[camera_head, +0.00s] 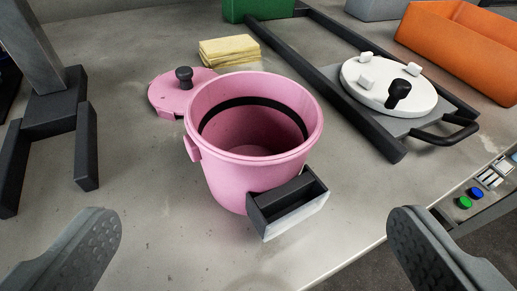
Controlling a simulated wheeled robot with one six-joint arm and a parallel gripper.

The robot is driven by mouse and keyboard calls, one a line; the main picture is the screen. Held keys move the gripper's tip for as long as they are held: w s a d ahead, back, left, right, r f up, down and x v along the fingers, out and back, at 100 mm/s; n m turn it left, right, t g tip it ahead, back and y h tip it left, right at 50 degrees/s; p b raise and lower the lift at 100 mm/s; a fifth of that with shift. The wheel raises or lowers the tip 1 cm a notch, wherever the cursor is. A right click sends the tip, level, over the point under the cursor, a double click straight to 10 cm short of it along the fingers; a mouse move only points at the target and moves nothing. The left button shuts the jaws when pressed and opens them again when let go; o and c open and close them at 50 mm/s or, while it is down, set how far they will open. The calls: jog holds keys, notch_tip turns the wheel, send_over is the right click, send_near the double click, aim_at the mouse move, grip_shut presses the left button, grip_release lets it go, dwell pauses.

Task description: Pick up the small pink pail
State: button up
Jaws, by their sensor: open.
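The small pink pail (228,172) stands upright and uncovered in the middle of the view, on the grey worktop. It looks empty inside, with a dark band around its inner wall. My gripper (250,250) is open, with one grey padded finger at the lower left and the other at the lower right. The pail is beyond and between the fingers, and neither finger touches it.
A pink lid (170,94) with a black knob lies behind the pail, beside yellow sponges (230,50). Dark rails and a white round disc (365,82) are at the right, with an orange bin (465,45) behind. A dark forked stand (52,115) is at the left. The worktop's edge runs along the lower right.

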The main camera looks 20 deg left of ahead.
aim_at(260, 159)
jog(key=shift+x, duration=5.9)
jog(key=shift+f, duration=0.15)
jog(key=shift+c, duration=0.2)
jog(key=c, duration=1)
